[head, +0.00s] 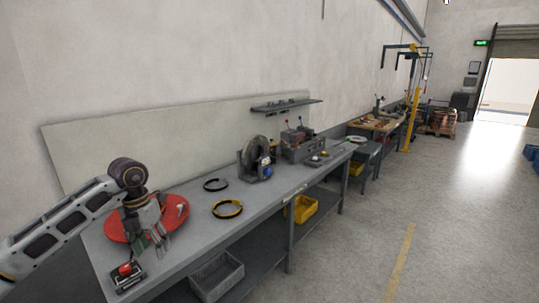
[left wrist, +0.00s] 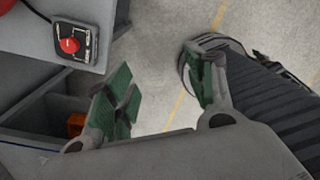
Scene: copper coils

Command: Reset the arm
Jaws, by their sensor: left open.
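My left arm comes in from the left in the head view, over the near end of the grey workbench (head: 262,210). Its left gripper (head: 160,245) points downward in front of a red round disc (head: 118,228) that it partly hides. In the left wrist view the gripper (left wrist: 158,88) is open, its green-padded fingers apart with only floor visible between them. It holds nothing. My right gripper is not in view.
A red-button control box (head: 126,272) sits at the bench's near corner. A black ring (head: 216,185), a yellow-and-black ring (head: 227,210) and a machine (head: 256,160) stand further along. A grey crate (head: 217,276) and yellow bin (head: 303,209) are below.

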